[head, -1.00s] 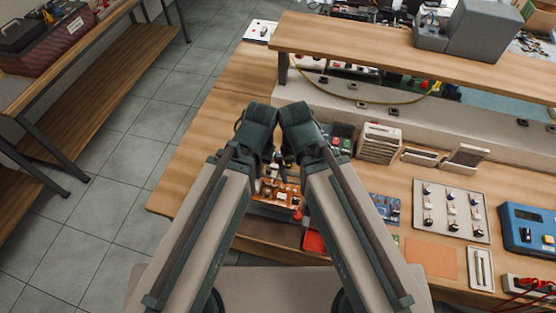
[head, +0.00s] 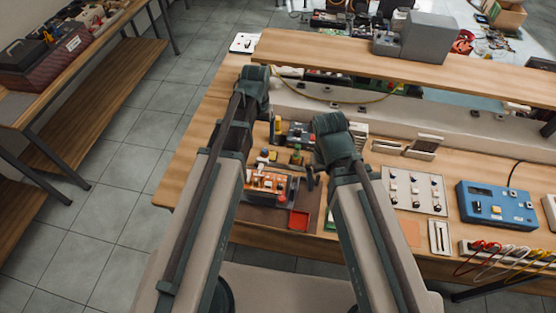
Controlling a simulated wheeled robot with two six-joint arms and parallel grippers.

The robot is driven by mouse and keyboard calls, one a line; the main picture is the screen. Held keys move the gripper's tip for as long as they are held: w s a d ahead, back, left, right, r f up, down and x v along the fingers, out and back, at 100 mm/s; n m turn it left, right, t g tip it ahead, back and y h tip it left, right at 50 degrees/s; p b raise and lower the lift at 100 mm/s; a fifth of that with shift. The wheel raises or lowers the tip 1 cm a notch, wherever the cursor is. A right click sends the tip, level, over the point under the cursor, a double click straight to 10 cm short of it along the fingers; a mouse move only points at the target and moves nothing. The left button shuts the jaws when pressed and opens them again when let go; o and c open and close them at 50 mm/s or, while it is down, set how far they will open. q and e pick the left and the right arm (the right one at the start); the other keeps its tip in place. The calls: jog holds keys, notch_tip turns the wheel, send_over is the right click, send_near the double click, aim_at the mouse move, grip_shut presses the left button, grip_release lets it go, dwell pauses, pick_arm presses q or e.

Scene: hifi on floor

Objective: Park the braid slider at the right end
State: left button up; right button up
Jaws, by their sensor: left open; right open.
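I cannot pick out the braid slider for certain. An orange unit with small fittings (head: 266,183) sits on the bench between my arms, and its details are too small to read. My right gripper (head: 311,180) is a small dark shape just right of that unit, apart from it as far as I can tell, and open. My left arm stands to the left of the unit and covers part of that side. The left gripper is hidden behind it.
A red tray (head: 299,220) lies in front of the orange unit. To the right are a panel of small switches (head: 414,190), a blue instrument (head: 496,207) and coloured leads (head: 500,258). A raised wooden shelf (head: 400,62) runs along the back. Floor is clear at left.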

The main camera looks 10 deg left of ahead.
aim_at(262, 159)
pick_arm(q)
jog(key=f+b, duration=1.4)
jog(key=shift+w, duration=0.3)
jog(key=shift+r, duration=0.1)
grip_shut()
dwell(0.4)
